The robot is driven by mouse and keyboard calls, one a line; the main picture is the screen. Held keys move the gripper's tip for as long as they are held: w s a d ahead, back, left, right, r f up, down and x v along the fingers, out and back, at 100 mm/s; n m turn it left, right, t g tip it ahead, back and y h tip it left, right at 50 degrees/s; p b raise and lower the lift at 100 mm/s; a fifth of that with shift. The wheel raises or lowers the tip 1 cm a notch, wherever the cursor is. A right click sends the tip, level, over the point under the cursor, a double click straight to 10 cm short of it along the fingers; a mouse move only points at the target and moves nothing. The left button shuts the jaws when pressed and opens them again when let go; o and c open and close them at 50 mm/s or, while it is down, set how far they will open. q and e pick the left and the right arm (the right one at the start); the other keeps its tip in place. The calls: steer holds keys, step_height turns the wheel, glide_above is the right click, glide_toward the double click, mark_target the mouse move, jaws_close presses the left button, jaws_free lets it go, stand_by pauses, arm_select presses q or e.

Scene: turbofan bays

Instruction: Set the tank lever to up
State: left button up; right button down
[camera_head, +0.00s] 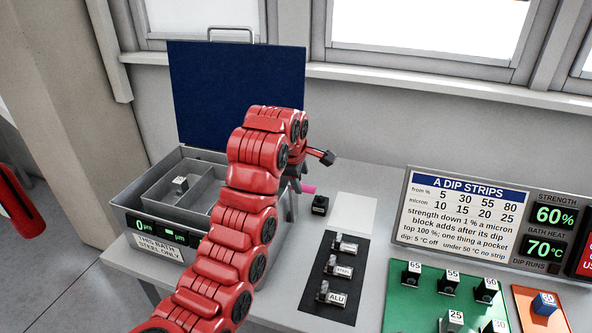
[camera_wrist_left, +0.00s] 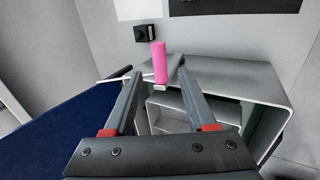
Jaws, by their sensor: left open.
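The tank (camera_head: 140,205) is an open grey box with inner compartments and a raised dark blue lid (camera_head: 235,95). Its lever has a pink handle (camera_head: 308,189) that pokes out at the tank's right side, mostly hidden behind my left arm. In the left wrist view the pink handle (camera_wrist_left: 159,62) shows between the tips of my left gripper (camera_wrist_left: 158,75). The gripper is open, with a gap on both sides of the handle. Whether the handle lies inside the jaws or just beyond them I cannot tell. My right gripper is not in view.
A small black block (camera_head: 320,205) stands on the table near the lever. A black mat (camera_head: 318,302) with several labelled metal pieces lies in front of it. A sign board (camera_head: 460,215) and a green tray (camera_head: 400,310) of labelled blocks are at the right.

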arm_select(q)
steer(key=v, duration=0.7)
steer(key=shift+r, duration=0.1)
